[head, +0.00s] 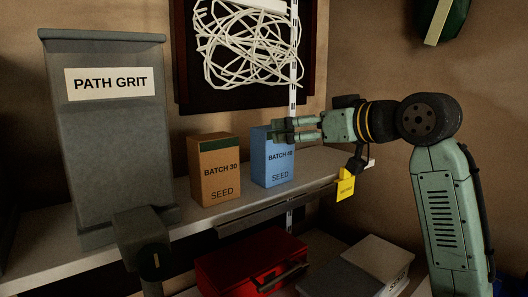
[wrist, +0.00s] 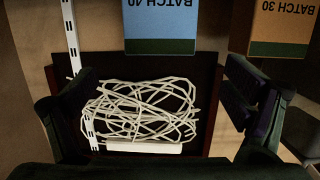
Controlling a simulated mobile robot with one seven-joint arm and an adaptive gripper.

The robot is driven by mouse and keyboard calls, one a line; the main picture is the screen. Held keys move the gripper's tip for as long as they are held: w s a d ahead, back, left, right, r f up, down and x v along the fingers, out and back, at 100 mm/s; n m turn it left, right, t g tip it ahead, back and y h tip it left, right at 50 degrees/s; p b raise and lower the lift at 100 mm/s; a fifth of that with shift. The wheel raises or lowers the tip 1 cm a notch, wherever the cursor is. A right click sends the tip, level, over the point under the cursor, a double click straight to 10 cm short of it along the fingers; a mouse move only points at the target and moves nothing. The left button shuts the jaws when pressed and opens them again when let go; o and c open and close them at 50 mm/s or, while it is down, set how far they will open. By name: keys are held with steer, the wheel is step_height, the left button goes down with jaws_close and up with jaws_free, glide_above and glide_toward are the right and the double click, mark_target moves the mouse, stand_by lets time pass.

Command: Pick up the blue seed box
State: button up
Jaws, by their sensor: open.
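The blue seed box (head: 279,165), labelled BATCH 40 and SEED, stands upright on the shelf (head: 225,215) in the head view. My gripper (head: 284,130) reaches in from the right, level with the top of the box, and its fingers cover part of the box's upper edge. In the wrist view the box (wrist: 160,28) is upside down at the top, beyond the spread fingers of my gripper (wrist: 158,85). The fingers are open and nothing is between them. I cannot tell whether they touch the box.
An orange BATCH 30 seed box (head: 214,170) stands just left of the blue one. A tall grey PATH GRIT bin (head: 110,140) is further left. A yellow tag (head: 345,186) hangs at the shelf edge. A red case (head: 250,262) sits below. A dark-framed panel with white cord (head: 250,45) hangs behind.

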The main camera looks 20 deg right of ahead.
mark_target(272, 155)
steer(key=p+x, duration=0.3)
steer(key=x, duration=0.6)
steer(key=shift+w, duration=0.15)
steer(key=c, duration=1.9)
steer(key=shift+r, duration=0.1)
